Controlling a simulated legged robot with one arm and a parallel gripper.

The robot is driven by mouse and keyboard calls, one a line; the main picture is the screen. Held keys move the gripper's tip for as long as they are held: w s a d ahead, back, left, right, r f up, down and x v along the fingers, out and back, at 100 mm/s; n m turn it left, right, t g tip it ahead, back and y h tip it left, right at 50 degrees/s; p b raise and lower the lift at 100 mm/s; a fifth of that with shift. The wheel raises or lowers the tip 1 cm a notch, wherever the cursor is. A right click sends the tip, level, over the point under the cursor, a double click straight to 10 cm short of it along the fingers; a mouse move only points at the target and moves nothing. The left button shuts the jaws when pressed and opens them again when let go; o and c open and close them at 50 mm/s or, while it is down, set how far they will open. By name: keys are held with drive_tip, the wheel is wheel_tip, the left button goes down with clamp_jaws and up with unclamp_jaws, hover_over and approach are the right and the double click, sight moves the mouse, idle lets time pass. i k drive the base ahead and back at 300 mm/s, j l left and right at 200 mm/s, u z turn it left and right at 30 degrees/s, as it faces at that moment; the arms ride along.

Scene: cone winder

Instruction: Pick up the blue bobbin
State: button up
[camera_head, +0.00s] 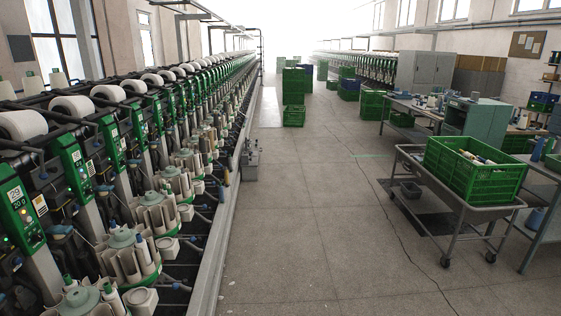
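I cannot single out one blue bobbin for certain. A pale bobbin with a blue tip (141,245) stands in a magazine of the winding machine (122,245) at the lower left. Other bobbins there have green or pale tips. Small blue items (433,102) lie on the workbench at the right, too small to identify. A blue-green upright object (538,150) stands at the right edge and may be a bobbin. My gripper is not in view.
A wheeled cart (445,180) at the right carries a green crate (470,178) of pale bobbins. Green crates (293,115) are stacked farther down the aisle. A metal rail (212,250) edges the machine. The grey floor (315,220) between is mostly clear, with a crack near the cart.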

sight(221, 193)
drive_tip(key=i+u, duration=0.1)
drive_tip(key=i, duration=1.7)
drive_tip(key=i+u, duration=0.2)
drive_tip(key=i, duration=0.25)
drive_tip(key=i+l+u, duration=0.15)
drive_tip(key=i, duration=0.3)
drive_tip(key=i+l+u, duration=0.2)
drive_tip(key=i, duration=0.25)
drive_tip(key=i+l+u, duration=0.15)
drive_tip(key=i+l, duration=0.15)
drive_tip(key=i, duration=0.15)
drive_tip(key=i+l+u, duration=0.45)
drive_tip(key=i, duration=0.1)
